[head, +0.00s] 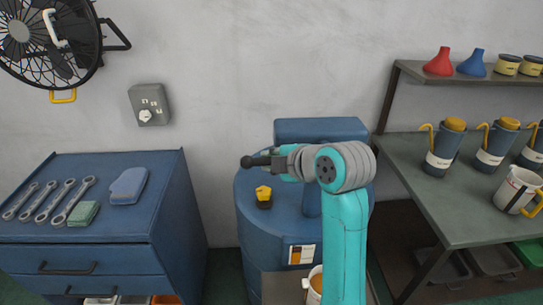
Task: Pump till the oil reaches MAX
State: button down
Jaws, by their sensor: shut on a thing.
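A blue drum-shaped oil unit (252,225) stands in the middle, with a yellow-topped black cap (264,196) on it. My teal arm reaches over it from the front. My gripper (275,162) is shut on a dark pump handle (248,161), whose round black end sticks out to the left. The pump body is mostly hidden behind my arm. A white jug (305,284) with an amber inside stands low at the front of the drum, partly covered by my arm. No MAX mark or oil level can be read.
A blue cabinet (140,225) at left carries several wrenches (72,202) and cloths. A right bench (405,165) holds several oil cans (445,145) and a white jug (518,190). A shelf with funnels (439,63) hangs above. A fan (25,35) is upper left.

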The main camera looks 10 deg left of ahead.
jog(key=shift+f, duration=0.15)
jog(key=c, duration=1)
grip_release()
jog(key=v, duration=1.2)
